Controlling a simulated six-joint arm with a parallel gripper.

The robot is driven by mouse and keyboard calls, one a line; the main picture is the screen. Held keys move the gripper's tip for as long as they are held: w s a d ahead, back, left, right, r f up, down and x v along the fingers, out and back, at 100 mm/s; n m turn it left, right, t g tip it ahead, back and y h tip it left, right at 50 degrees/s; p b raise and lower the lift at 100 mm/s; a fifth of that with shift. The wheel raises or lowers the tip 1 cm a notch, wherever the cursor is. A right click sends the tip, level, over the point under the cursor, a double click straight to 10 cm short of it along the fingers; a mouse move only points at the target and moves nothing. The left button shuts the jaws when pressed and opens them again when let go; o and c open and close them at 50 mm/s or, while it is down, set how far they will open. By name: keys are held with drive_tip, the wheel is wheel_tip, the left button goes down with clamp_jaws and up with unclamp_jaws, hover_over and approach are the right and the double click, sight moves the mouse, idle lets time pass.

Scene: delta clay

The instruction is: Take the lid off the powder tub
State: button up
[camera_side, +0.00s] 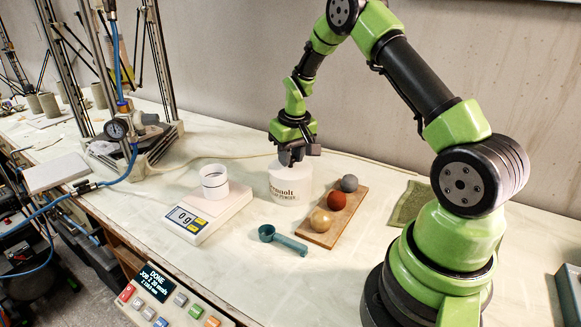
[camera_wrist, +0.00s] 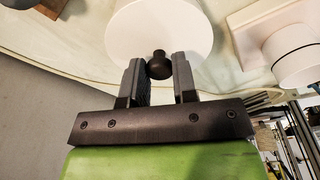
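The powder tub (camera_side: 290,185) is a white cylinder with dark lettering, standing upright on the bench beside the scale. My gripper (camera_side: 290,158) is at its top in the side view and hides part of the lid. In the wrist view the white round lid (camera_wrist: 155,28) has a dark knob (camera_wrist: 159,66). The lid appears to sit on the tub.
A scale (camera_side: 207,213) reading 0 g with a white cup (camera_side: 214,182) stands left of the tub. A wooden board (camera_side: 335,213) with three balls lies close on the right. A teal scoop (camera_side: 283,239) lies in front. A green cloth (camera_side: 409,202) lies farther right.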

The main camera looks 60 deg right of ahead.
drive_tip(key=shift+c, duration=0.5)
wheel_tip(320, 180, up, 9)
drive_tip(key=shift+r, duration=0.1)
drive_tip(key=s+a+f, duration=0.2)
drive_tip(key=a+f, duration=0.1)
drive_tip(key=a, duration=1)
drive_tip(key=s+a+f, duration=0.2)
drive_tip(key=a+f, duration=0.1)
drive_tip(key=a, duration=1)
drive_tip(key=shift+n, duration=0.3)
drive_tip(key=f, duration=0.5)
drive_tip(key=shift+s+a+f, duration=0.1)
drive_tip(key=shift+a+f, duration=0.2)
drive_tip(key=shift+f, duration=2.45)
